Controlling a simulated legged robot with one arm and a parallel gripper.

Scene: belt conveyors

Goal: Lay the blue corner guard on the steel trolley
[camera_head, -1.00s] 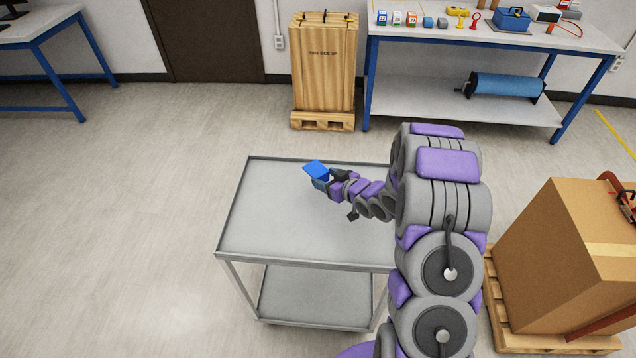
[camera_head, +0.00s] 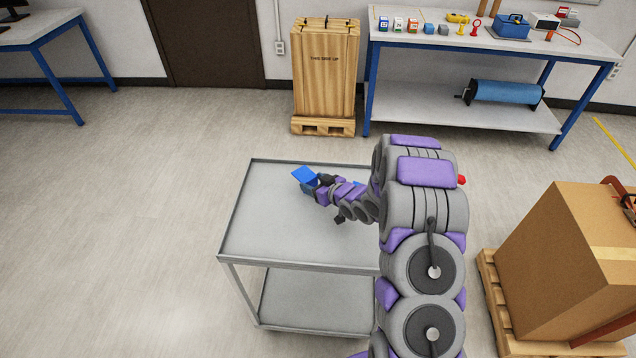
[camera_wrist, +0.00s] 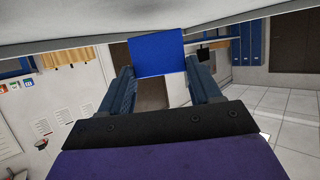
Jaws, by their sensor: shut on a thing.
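The blue corner guard (camera_head: 304,175) is held at the end of my arm, over the far part of the steel trolley (camera_head: 270,228). In the wrist view the guard (camera_wrist: 157,52) is a flat blue face between the two finger ends. My gripper (camera_head: 312,186) is shut on it; its fingers show on either side in the wrist view (camera_wrist: 162,82). The guard looks tilted. I cannot tell how large the gap to the trolley top is. My arm hides the trolley's right part.
A small blue patch (camera_head: 358,184) shows beside my arm at the trolley; I cannot tell what it is. A large cardboard box (camera_head: 560,270) on a pallet stands at right. A wooden crate (camera_head: 325,75) and a workbench (camera_head: 470,42) stand behind. The trolley's left and front top is clear.

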